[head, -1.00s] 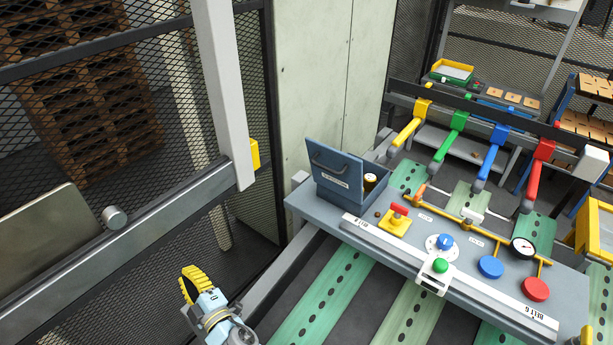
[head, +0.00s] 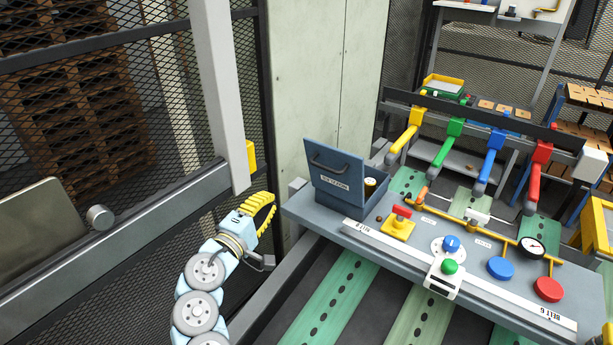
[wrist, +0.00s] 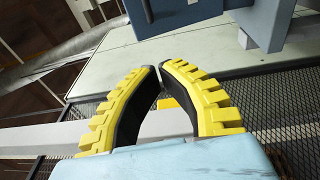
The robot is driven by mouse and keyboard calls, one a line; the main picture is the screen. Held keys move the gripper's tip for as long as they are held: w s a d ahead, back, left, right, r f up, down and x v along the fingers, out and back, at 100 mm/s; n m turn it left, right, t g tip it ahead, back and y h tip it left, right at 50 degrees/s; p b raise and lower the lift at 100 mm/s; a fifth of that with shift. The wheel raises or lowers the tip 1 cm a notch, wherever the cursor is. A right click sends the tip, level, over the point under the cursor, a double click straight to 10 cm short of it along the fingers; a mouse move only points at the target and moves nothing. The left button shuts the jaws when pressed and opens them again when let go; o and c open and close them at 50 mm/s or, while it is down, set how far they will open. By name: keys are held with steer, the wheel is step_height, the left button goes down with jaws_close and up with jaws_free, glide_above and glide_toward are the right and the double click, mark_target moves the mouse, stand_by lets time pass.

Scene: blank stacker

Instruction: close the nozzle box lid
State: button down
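The blue-grey nozzle box (head: 345,203) stands at the left end of the grey-blue console. Its lid (head: 336,172) is raised and leans upright, with a dark handle and a white label on the side facing me. My gripper (head: 272,198), with yellow ribbed fingers, is left of the box and apart from it, pointing up and right. In the wrist view its fingertips (wrist: 158,73) come together with nothing between them. Blue parts of the lid (wrist: 180,14) show at the top of the wrist view, cut off by the edge.
A yellow block with a red switch (head: 399,224), a blue knob (head: 452,243), a green button (head: 449,267) and a gauge (head: 531,247) sit on the console right of the box. A grey post (head: 220,90) and rail stand left of my gripper.

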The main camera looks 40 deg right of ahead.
steer(key=s+d+r+m+g, duration=0.1)
steer(key=s+r+m+g, duration=0.1)
steer(key=s+g, duration=0.1)
steer(key=p, duration=0.2)
glide_toward(330, 158)
steer(key=shift+h, duration=0.4)
steer(key=x, duration=0.4)
steer(key=shift+d+f, duration=0.2)
steer(key=shift+f, duration=0.15)
steer(key=shift+w+r, duration=0.1)
